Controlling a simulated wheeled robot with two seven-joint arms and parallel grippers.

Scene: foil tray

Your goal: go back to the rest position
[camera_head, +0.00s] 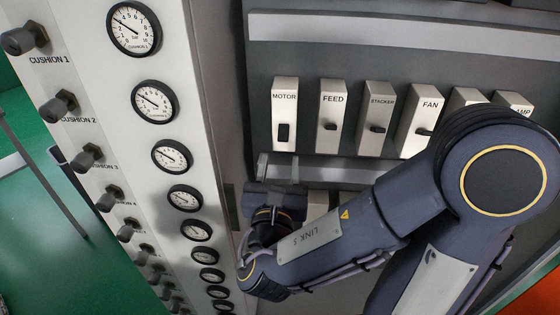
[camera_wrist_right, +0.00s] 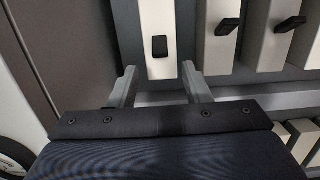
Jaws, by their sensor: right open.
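My right gripper (camera_head: 278,168) is open and empty, just below the white MOTOR switch box (camera_head: 285,105) in the head view. In the right wrist view its two grey fingers (camera_wrist_right: 160,84) stand apart, one on each side of the lower end of that box (camera_wrist_right: 160,68). Its black switch (camera_wrist_right: 160,47) lies beyond the fingertips, with a gap between. I cannot tell how far the fingers are from the panel in depth. My right arm reaches in from the right and hides the lower panel. My left gripper is not in view.
FEED (camera_head: 333,100), STACKER (camera_head: 376,105) and FAN (camera_head: 420,110) boxes with black levers stand to the right on the grey panel. A grey rail (camera_head: 350,170) runs below. A white column with gauges (camera_head: 134,28) and CUSHION knobs (camera_head: 25,39) stands close on the left.

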